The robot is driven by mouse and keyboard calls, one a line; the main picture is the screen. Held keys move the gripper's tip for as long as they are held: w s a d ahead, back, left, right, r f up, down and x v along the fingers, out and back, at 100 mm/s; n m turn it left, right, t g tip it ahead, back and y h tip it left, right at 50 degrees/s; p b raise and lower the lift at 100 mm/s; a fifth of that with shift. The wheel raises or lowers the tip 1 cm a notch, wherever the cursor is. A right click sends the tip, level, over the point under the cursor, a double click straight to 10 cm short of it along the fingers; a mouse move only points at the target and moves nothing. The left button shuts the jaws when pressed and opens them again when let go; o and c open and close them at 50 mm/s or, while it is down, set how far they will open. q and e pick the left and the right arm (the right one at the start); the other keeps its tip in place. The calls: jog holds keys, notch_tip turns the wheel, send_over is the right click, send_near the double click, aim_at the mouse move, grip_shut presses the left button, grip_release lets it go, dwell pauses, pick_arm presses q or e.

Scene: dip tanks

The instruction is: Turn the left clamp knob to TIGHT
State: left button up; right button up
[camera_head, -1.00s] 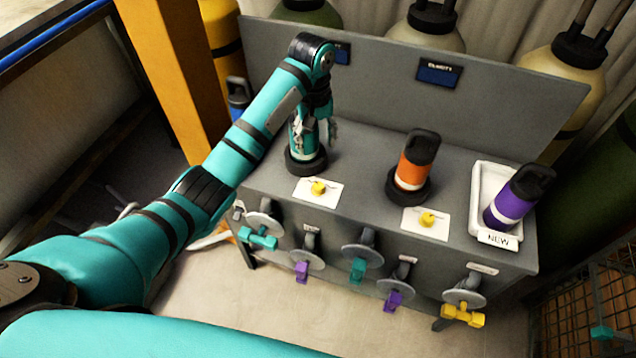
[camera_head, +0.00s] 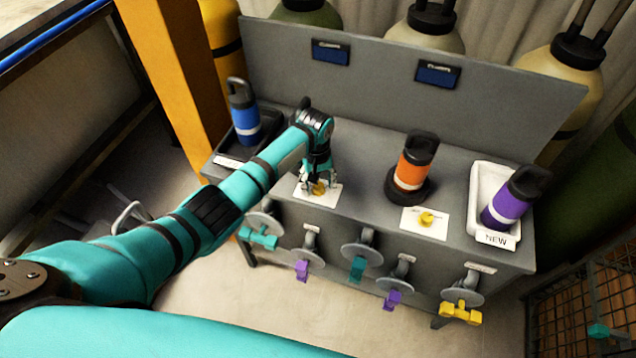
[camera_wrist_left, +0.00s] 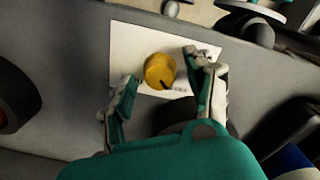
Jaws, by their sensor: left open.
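The left clamp knob (camera_head: 319,189) is a small yellow knob on a white plate on the grey bench's front left. In the left wrist view the knob (camera_wrist_left: 159,70) is round, with a dark mark pointing to its lower right. Small print beside it is unreadable. My left gripper (camera_head: 318,181) is low over the plate, open, with one finger on either side of the knob. Gaps show between the fingers and knob, so it is not gripped. The left clamp behind the knob is mostly hidden by my gripper and wrist. My right gripper is out of view.
An orange bottle (camera_head: 414,161) stands in the right black clamp, behind a second yellow knob (camera_head: 426,219). A blue bottle (camera_head: 243,115) stands in a dark tray at left. A purple bottle (camera_head: 507,198) leans in a white tray (camera_head: 481,187). Several valve handles line the bench front.

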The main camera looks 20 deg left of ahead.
pick_arm(q)
jog(key=shift+f, duration=0.3)
grip_shut()
